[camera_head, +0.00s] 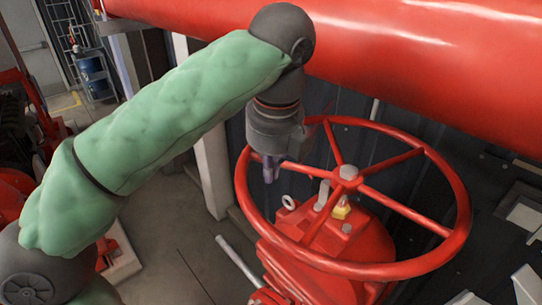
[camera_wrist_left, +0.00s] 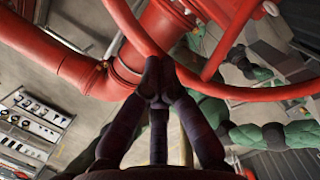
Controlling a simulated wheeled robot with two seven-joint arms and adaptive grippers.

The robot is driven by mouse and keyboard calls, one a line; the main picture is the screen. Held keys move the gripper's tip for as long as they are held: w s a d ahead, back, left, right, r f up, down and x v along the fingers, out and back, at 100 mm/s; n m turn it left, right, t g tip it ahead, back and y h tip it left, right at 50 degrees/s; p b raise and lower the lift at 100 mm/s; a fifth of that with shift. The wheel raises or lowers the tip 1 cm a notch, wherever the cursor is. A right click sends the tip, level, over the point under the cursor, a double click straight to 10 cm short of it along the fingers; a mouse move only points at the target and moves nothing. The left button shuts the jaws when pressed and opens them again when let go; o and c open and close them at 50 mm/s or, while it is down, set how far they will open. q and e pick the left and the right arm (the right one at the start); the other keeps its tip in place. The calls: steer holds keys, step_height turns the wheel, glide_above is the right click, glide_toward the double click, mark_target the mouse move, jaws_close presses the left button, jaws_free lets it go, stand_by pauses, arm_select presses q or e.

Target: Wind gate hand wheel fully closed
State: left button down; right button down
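The red hand wheel (camera_head: 455,215) lies tilted on top of the gate valve, with its spokes meeting at a grey hub nut (camera_head: 348,172). My left gripper (camera_head: 269,173) points down at the wheel's far left side and covers part of the rim there. Its fingertips show inside the ring in the head view. In the left wrist view my left gripper's dark fingers (camera_wrist_left: 157,82) come together at the tips, right by the red wheel rim (camera_wrist_left: 255,93). I cannot tell whether they touch it. My right gripper is not in view.
A thick red pipe (camera_head: 410,55) runs across the back above the wheel. The red valve body (camera_head: 345,245) with a yellow part (camera_head: 341,212) stands under the wheel. A pale post (camera_head: 212,165) stands to the left. Grey floor (camera_head: 170,230) is partly clear at lower left.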

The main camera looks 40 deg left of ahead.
arm_select(q)
steer(key=w+d+f+n+g+y+p, duration=0.1)
steer(key=d+n+p, duration=0.1)
steer(key=d+n, duration=0.35)
steer(key=w+d+f+n+p, duration=0.1)
steer(key=w+d+n+p, duration=0.1)
steer(key=d, duration=0.7)
steer(key=x, duration=1)
steer(key=shift+s+d+p, duration=0.15)
steer(key=shift+s+p, duration=0.05)
steer(key=shift+p, duration=0.15)
steer(key=shift+s+a+m, duration=0.15)
steer(key=shift+a+m, duration=0.2)
steer(key=shift+a, duration=0.3)
steer(key=shift+a, duration=0.1)
